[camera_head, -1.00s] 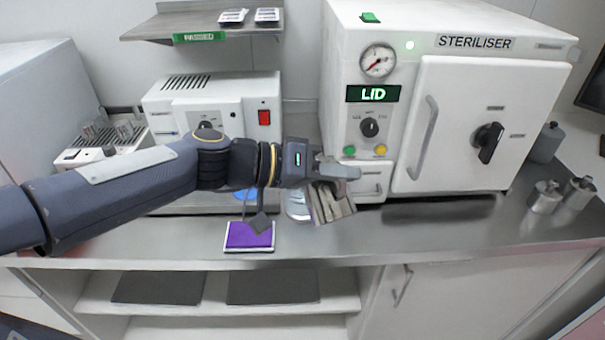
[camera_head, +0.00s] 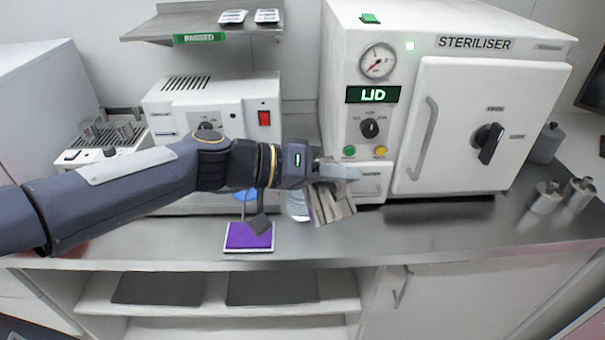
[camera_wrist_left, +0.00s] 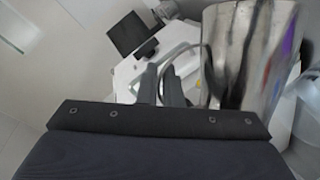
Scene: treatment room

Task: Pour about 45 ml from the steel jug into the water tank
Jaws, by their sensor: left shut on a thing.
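The steel jug (camera_head: 332,205) is held at the front of the counter, just left of the steriliser. My left gripper (camera_head: 340,172) is shut on it, and its body hangs below the fingers, leaning a little. In the left wrist view the shiny jug (camera_wrist_left: 240,45) fills the upper right, with its thin curved handle beside my gripper fingers (camera_wrist_left: 162,85). A pale rounded thing (camera_head: 297,205) stands partly hidden behind the jug; I cannot tell whether it is the water tank. The jug's contents do not show. My right gripper is out of view.
The white steriliser (camera_head: 440,110) stands close behind and right of the jug, its door shut. A smaller white machine (camera_head: 215,105) stands behind my left arm. A purple pad (camera_head: 249,236) lies on the counter's front. Steel canisters (camera_head: 546,197) stand far right. The right front counter is clear.

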